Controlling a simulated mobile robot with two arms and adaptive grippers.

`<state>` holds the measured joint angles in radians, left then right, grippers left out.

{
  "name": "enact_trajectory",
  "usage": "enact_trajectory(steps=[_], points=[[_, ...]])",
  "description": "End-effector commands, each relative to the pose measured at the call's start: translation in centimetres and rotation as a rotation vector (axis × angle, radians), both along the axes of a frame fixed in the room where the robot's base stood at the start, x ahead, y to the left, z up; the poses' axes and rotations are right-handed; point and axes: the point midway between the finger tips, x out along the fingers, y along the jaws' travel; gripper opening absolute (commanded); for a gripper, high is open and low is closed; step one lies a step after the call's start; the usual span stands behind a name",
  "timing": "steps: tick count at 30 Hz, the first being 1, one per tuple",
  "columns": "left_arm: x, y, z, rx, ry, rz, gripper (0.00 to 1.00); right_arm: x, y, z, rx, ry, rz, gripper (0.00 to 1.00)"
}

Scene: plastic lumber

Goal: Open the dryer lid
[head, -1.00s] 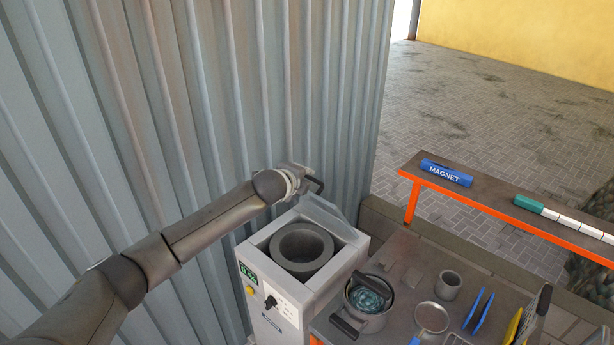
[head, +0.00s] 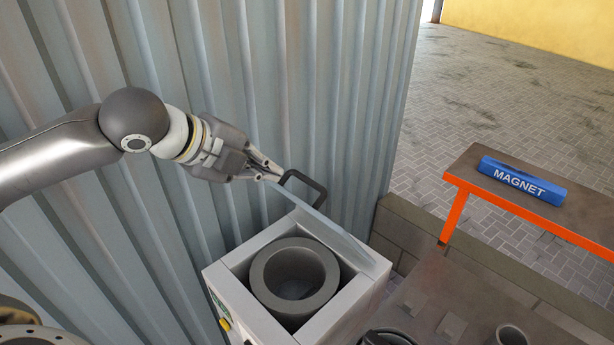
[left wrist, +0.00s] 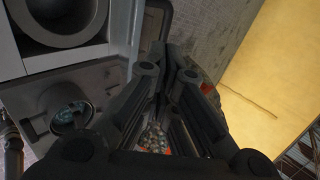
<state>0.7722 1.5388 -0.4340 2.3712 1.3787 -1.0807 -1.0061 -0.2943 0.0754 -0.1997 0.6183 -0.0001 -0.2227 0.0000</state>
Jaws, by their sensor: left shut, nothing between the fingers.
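The dryer (head: 290,325) is a pale box with a grey cylindrical chamber (head: 293,278) showing through its open top. Its lid (head: 335,238) is a thin grey panel raised along the back edge, seen nearly edge-on and leaning towards the wall. A black loop handle (head: 318,188) sticks up from the lid. My left gripper (head: 276,173) is shut and empty, with its tips close to the left end of the handle; I cannot tell whether they touch. In the left wrist view the fingertips (left wrist: 178,62) are together, and the dryer (left wrist: 70,55) is at upper left. My right gripper is not in view.
The corrugated metal wall (head: 190,230) stands close behind the dryer and my left arm. A bench (head: 445,310) with a pot (left wrist: 70,115) adjoins the dryer on the right. A shelf with an orange edge (head: 520,222) carries a blue MAGNET bar (head: 523,180).

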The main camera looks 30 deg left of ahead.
Motion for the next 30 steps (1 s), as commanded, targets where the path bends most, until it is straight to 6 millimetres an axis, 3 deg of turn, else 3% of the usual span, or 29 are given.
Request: enact_trajectory(steps=[7, 14, 24, 30], points=[[-0.1, -0.5, -0.8, 0.003, 0.012, -0.01, 0.0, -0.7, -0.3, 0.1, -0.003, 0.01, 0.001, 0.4], [2.0, -1.3, -2.7, 0.001, 0.013, -0.01, 0.0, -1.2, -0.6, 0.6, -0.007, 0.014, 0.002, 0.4], [5.3, -2.4, -5.9, 0.003, 0.012, -0.007, 0.0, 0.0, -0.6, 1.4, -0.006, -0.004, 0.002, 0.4], [6.2, -2.7, -6.9, 0.006, 0.01, -0.008, 0.0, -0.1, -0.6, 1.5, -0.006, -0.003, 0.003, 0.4]])
